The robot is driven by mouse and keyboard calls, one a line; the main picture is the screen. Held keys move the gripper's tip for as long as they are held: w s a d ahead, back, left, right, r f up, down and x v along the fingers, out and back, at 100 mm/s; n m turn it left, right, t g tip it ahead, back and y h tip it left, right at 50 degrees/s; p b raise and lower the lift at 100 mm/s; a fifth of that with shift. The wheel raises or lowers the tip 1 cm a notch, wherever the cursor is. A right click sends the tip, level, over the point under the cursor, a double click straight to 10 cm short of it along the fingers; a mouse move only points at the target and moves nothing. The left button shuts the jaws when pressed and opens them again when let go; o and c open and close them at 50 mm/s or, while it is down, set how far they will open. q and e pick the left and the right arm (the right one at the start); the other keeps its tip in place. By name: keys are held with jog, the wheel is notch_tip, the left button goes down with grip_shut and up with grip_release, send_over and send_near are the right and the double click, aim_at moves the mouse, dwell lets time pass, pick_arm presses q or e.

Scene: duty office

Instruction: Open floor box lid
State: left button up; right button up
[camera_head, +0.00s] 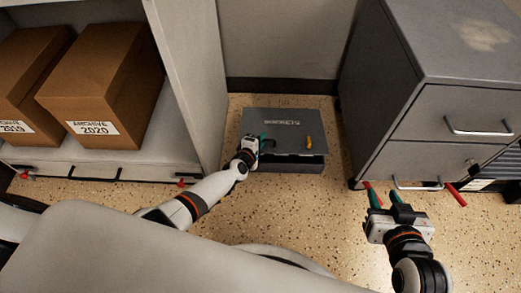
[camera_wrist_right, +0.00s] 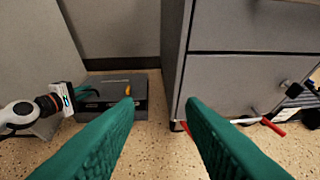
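The grey floor box (camera_head: 290,167) stands on the floor against the back wall; it also shows in the right wrist view (camera_wrist_right: 132,107). Its lid (camera_head: 285,120) has faint lettering and a small yellow-orange piece (camera_head: 309,142) near its front edge. A dark gap shows under the lid's front edge at the right, so it looks slightly raised. My left gripper (camera_head: 262,141) is at the lid's front left, by a dark handle (camera_head: 268,147); its grip is too small to make out. My right gripper (camera_head: 383,192) is open and empty, right of the box, before the cabinet.
A grey drawer cabinet (camera_head: 428,110) stands right of the box, with red pieces (camera_head: 457,195) low at its front. A shelf (camera_head: 190,70) at the left holds brown archive boxes (camera_head: 105,75). The speckled floor (camera_head: 310,215) before the box is clear.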

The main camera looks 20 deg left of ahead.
pick_arm(q)
jog(key=shift+s+f+b, duration=0.15)
jog(key=shift+f+b, duration=0.2)
jog(key=shift+b, duration=0.05)
